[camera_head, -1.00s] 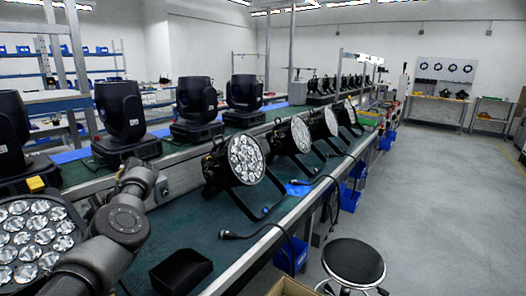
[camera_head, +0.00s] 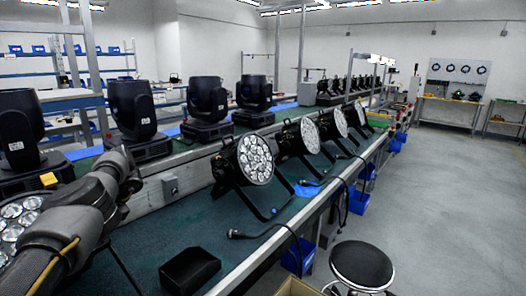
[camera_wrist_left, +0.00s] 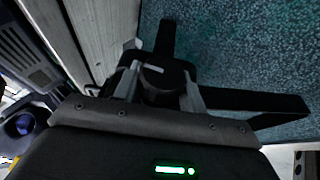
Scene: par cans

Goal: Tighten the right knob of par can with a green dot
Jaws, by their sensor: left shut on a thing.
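A par can (camera_head: 14,222) with a face of round lenses stands at the near left, mostly hidden behind my left arm. In the left wrist view my left gripper (camera_wrist_left: 160,93) is shut on a black knob (camera_wrist_left: 165,75), with one grey finger on each side. The knob sits by a black bracket (camera_wrist_left: 262,102) over the green bench mat. I cannot make out a green dot on any par can. The left gripper is hidden in the head view, and the right gripper is not in view.
Another par can (camera_head: 254,158) stands farther along the bench (camera_head: 150,236), with several more behind it. Moving-head lights (camera_head: 135,118) line the back. A round stool (camera_head: 362,264) stands on the floor at right.

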